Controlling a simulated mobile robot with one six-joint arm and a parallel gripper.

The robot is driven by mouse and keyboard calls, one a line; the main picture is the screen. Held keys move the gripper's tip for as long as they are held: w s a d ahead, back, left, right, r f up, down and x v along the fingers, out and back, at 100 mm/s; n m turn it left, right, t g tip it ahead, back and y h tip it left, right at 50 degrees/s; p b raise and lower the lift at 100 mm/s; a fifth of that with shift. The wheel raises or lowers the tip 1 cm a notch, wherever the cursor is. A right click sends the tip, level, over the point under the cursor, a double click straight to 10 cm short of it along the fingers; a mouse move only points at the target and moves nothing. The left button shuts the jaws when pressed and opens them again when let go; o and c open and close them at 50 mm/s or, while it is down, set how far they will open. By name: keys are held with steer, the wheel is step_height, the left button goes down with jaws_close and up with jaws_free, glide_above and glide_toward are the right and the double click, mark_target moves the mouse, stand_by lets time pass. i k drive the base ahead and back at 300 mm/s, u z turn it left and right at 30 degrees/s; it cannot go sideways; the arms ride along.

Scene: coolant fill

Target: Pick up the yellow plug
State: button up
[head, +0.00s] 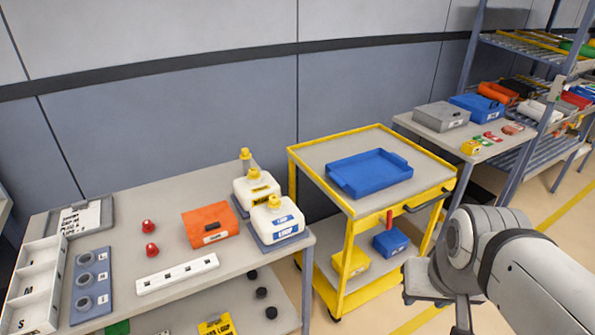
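No thing in view is clearly marked as the yellow plug. A small upright yellow piece (245,155) stands behind the white jugs at the back right of the left table, its lower part partly hidden. Each of two white jugs, the rear jug (243,192) and the front jug (287,228), has a yellow cap on top. Two small red knob-like pieces, one at the back (148,226) and one in front (151,250), stand on the same table. My gripper (461,316) is at the bottom right, partly cut off, away from these things; its fingers are not clear.
The left table (205,265) also holds an orange case (210,225), a white strip (178,274) and a grey-blue panel (91,286). A yellow cart (310,160) with a blue tray (369,172) stands between it and the right bench (425,135). Shelving stands at the far right.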

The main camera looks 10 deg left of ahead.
mark_target(274, 202)
steer(key=u, duration=0.2)
steer(key=i, duration=1)
steer(key=u, duration=0.7)
steer(key=i, duration=0.3)
steer(key=u, duration=0.35)
